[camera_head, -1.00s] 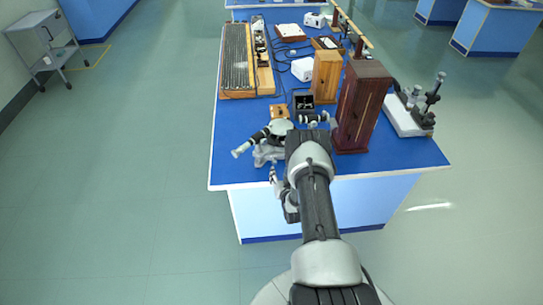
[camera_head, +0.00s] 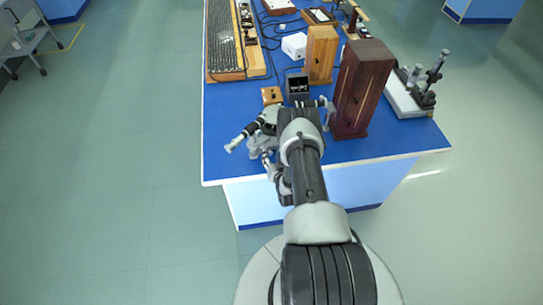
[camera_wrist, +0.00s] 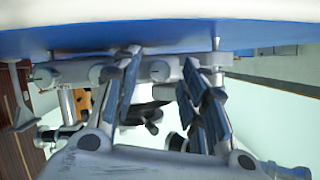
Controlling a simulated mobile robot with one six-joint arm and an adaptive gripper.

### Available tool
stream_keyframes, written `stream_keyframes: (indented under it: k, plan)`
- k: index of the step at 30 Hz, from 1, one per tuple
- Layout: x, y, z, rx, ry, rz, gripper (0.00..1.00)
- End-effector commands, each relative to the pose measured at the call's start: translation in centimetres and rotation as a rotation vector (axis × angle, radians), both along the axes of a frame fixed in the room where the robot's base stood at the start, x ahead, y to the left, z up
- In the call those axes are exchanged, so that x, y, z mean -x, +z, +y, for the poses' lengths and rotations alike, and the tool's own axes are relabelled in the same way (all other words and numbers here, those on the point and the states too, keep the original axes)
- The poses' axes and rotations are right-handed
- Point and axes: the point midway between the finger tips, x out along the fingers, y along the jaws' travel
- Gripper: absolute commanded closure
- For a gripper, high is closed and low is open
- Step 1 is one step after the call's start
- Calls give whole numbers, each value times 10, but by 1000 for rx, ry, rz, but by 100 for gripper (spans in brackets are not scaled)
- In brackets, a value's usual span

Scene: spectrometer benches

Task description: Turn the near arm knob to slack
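The spectrometer shows in the head view as a grey and black instrument near the bench's front left corner, its black and silver telescope tube (camera_head: 245,133) pointing left. My arm covers much of it. In the wrist view my gripper (camera_wrist: 162,64) has its two dark-padded fingers apart, with a gap between them. A small black knob (camera_wrist: 152,118) shows in this gap, with no finger visibly closed on it. A grey metal bar (camera_wrist: 160,70) with round fittings runs across behind the fingers. I cannot tell for certain which knob is the near arm knob.
A dark wooden box (camera_head: 361,88) stands upright right of my arm, a lighter wooden box (camera_head: 320,55) behind it. A white-based instrument (camera_head: 408,100) stands at the right edge. The blue bench top (camera_head: 225,110) is bare at the left. A trolley (camera_head: 22,35) stands far left.

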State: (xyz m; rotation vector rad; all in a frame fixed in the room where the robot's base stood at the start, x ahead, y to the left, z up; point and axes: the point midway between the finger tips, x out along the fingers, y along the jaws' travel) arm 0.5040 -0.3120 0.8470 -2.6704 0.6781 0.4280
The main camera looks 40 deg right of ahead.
Motion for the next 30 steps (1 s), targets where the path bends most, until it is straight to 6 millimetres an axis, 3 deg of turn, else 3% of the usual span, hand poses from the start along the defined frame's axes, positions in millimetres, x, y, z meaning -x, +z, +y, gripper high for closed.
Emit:
stream_keyframes:
  k: [18,30]
  plan:
    - [0,0,0,1,0,-1,100]
    - [-2,1,0,45,0,24,100]
